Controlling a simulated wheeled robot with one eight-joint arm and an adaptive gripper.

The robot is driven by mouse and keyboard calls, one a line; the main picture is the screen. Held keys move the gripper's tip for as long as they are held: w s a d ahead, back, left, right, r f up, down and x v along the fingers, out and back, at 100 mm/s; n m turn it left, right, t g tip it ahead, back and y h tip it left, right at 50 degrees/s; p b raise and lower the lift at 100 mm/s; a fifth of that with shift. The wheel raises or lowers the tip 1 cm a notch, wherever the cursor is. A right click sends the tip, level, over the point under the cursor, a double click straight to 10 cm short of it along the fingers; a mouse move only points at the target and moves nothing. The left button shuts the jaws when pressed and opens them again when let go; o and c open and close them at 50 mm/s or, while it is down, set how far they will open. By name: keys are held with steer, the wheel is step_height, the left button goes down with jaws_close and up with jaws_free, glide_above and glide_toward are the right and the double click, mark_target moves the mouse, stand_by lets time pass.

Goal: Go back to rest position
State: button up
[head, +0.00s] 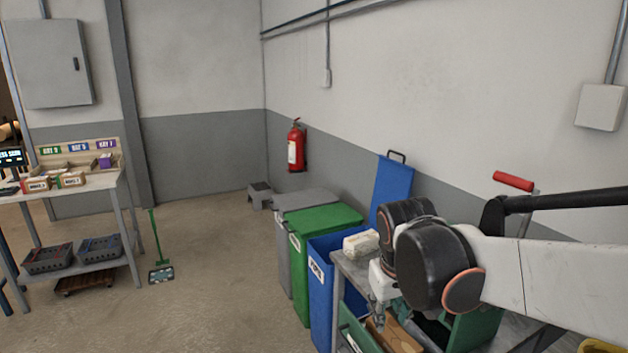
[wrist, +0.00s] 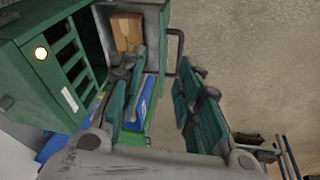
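My arm reaches in from the right in the head view, over a grey workbench (head: 350,268). My gripper (head: 378,322) points down beside a green cabinet (head: 478,328), partly hidden by my own arm. In the wrist view my gripper (wrist: 163,75) has its two green finger pads spread apart, with nothing between them. In that view the green cabinet (wrist: 35,75) has an open drawer with a brown box (wrist: 126,32) inside and a dark handle (wrist: 177,42) at its front. The gripper is close to the drawer; I cannot tell whether they touch.
A blue bin (head: 322,285) with its lid raised, a green bin (head: 320,220) and a grey bin (head: 285,245) stand left of the workbench. A pale block (head: 361,242) lies on the bench. Open floor (head: 215,270) extends left, towards a shelf table (head: 100,181).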

steer(key=s+d+m+t, duration=0.1)
steer(key=s+d+t, duration=0.1)
steer(key=s, duration=0.5)
steer(key=s+d+m+t, duration=0.1)
steer(key=s+d, duration=0.3)
steer(key=s, duration=0.4)
steer(key=shift+r+m+t+y, duration=0.3)
steer(key=shift+r+t, duration=0.1)
steer(key=shift+t, duration=0.1)
